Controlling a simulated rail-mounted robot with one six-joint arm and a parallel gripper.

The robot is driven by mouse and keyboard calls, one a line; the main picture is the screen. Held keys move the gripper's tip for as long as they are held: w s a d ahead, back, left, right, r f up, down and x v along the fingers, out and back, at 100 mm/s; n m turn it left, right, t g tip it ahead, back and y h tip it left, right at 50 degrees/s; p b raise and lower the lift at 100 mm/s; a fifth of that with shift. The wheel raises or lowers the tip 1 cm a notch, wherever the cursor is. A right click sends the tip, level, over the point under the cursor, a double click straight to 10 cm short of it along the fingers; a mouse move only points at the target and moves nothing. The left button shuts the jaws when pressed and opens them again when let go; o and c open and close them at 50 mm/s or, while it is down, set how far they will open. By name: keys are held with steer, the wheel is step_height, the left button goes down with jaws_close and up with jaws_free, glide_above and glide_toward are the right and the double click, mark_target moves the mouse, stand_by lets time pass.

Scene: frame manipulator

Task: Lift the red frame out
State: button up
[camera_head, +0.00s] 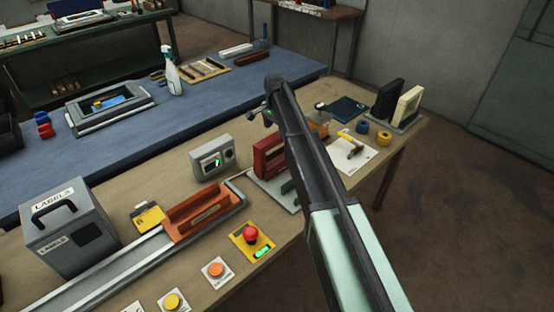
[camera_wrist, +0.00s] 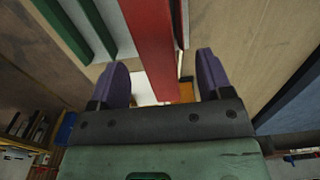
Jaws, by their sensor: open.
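The red frame (camera_head: 266,158) stands upright in a pale grey base (camera_head: 291,207) on the wooden bench, partly hidden by my arm in the head view. In the wrist view the red frame (camera_wrist: 151,38) shows as a long red bar running between the fingers. My gripper (camera_wrist: 161,62) is open, with one purple finger on each side of the bar and visible gaps; it does not grip it. A green frame (camera_head: 288,187) stands beside the red one in the base, and green edges (camera_wrist: 64,28) show at the upper left of the wrist view.
A grey display box (camera_head: 212,158) stands left of the red frame. A black frame (camera_head: 386,98) and a cream frame (camera_head: 408,106) stand in another base at right. A hammer (camera_head: 352,147) lies on white paper. An orange tray (camera_head: 203,212) sits on a rail.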

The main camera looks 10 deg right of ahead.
mark_target(277, 135)
steer(key=shift+d+f, duration=0.1)
steer(key=shift+f, duration=0.45)
step_height(277, 135, down, 5)
steer(key=b, duration=0.5)
steer(key=shift+s+d+f, duration=0.1)
steer(key=shift+s+f, duration=0.05)
steer(key=shift+f, duration=0.05)
steer(key=shift+r, duration=0.25)
steer(key=shift+c, duration=0.3)
jaws_close()
